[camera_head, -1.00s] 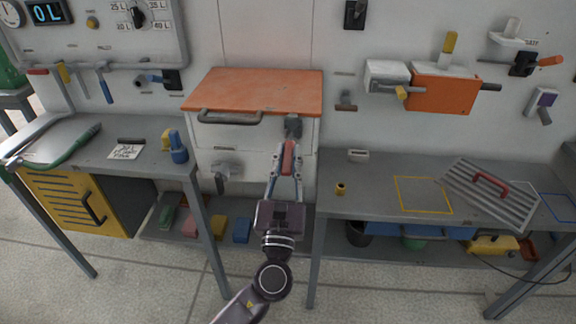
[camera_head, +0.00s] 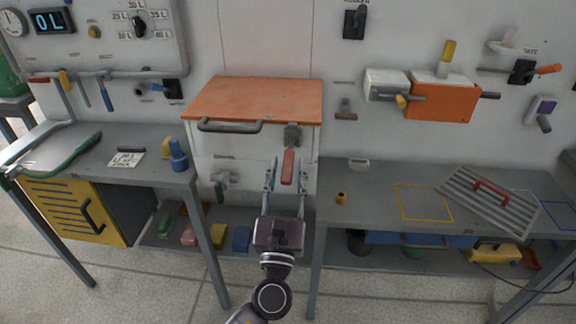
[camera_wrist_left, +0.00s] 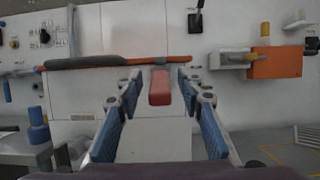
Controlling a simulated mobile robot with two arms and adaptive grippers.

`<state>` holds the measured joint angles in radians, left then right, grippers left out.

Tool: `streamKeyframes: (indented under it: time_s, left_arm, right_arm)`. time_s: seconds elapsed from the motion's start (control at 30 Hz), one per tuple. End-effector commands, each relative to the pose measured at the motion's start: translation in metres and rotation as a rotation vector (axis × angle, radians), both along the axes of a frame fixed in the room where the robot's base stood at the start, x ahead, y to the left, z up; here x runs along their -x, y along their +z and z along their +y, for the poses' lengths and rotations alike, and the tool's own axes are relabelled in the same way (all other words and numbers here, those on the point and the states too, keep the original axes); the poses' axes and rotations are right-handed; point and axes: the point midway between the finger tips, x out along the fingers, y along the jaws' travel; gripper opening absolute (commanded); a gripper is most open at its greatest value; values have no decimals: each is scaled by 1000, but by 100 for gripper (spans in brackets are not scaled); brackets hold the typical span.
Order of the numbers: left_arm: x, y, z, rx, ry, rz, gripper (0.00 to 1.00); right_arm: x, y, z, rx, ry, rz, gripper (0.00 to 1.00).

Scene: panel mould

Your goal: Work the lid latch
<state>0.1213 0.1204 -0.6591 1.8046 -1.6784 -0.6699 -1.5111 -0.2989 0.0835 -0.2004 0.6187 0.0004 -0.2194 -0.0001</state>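The orange lid (camera_head: 255,98) lies flat and closed on a white box (camera_head: 235,143) at the wall, with a grey bar handle (camera_head: 230,126) along its front edge. The latch has a grey bracket (camera_head: 292,135) at the lid's front right and a red grip (camera_head: 288,167) hanging down from it. My left gripper (camera_head: 286,165) is open, its fingers spread on either side of the red grip with gaps between. In the left wrist view the red grip (camera_wrist_left: 159,88) stands between the open blue-padded fingers (camera_wrist_left: 159,100). My right gripper is not in view.
A grey valve-like fitting (camera_head: 223,180) is on the box front, left of the gripper. Workbenches stand on both sides; the right one (camera_head: 375,185) carries a yellow outlined square and a ribbed grate (camera_head: 465,203). A blue-and-yellow item (camera_head: 177,155) stands on the left bench.

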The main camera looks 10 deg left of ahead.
Motion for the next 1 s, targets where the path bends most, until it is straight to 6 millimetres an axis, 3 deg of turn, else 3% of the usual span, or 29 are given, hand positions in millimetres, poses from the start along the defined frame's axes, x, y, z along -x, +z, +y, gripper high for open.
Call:
streamKeyframes:
  time_s: [0.3, 0.5, 0.9, 1.0]
  left_arm:
    - [63, -26, 0, -2, -1, 3, 35]
    - [90, -36, 0, -1, -2, 1, 35]
    - [99, -38, 0, 1, 0, -1, 35]
    - [98, -39, 1, 12, -3, 10, 24]
  right_arm:
    - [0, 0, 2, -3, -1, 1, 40]
    - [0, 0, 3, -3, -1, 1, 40]
    - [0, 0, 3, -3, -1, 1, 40]
    - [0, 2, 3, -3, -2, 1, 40]
